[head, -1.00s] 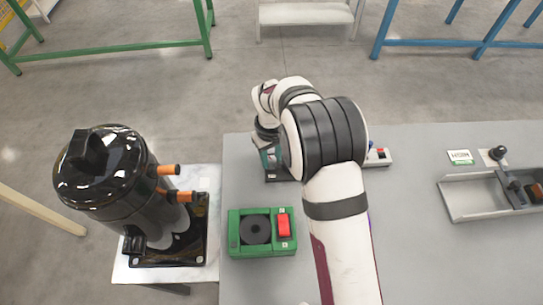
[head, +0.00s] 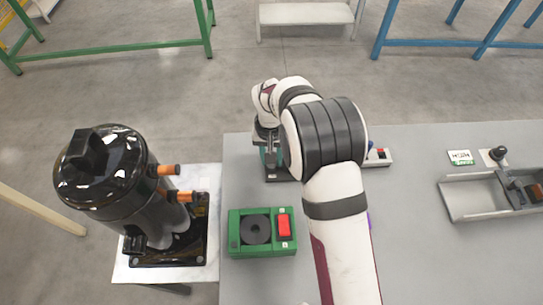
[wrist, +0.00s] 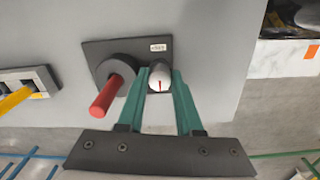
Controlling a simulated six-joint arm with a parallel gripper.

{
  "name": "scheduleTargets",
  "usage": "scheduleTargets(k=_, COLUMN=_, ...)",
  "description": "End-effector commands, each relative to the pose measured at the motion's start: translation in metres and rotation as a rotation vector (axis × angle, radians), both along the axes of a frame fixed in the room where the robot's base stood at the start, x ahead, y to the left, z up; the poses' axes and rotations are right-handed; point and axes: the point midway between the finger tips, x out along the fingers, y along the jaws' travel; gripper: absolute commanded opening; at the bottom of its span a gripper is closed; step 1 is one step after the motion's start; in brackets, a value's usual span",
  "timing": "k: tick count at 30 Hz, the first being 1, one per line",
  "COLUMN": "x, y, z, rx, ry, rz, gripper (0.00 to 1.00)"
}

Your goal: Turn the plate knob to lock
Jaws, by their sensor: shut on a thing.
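The plate (wrist: 98,49) is dark grey and lies flat on the table, with a small white label near its corner. The knob (wrist: 160,72) on it is round and pale with a red mark line, which points roughly along the gripper's length in the wrist view. My gripper (wrist: 160,80) has teal fingers, one on each side of the knob, and is shut on it. In the head view my gripper (head: 270,156) is over the plate (head: 280,177), and my arm hides the knob and most of the plate there.
A red handle (wrist: 106,96) on a dark round base stands right beside the knob. A green box (head: 262,251) with a red switch sits nearer on the table. A black compressor (head: 110,190) stands at left. A grey tray fixture (head: 470,207) is at right.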

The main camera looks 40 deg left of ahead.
Motion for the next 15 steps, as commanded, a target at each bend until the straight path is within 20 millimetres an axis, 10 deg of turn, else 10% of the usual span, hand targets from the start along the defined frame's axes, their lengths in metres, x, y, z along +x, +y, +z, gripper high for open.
scheduleTargets(k=13, x=0.0001, y=0.0003, z=0.0007, rx=0.001, ry=0.0, rz=-0.011, gripper=0.0)
scheduleTargets(k=14, x=0.0001, y=0.0003, z=0.0007, rx=0.001, ry=0.0, rz=-0.011, gripper=0.36)
scheduleTargets(k=15, x=0.0001, y=0.0003, z=0.0007, rx=0.001, ry=0.0, rz=-0.011, gripper=0.43)
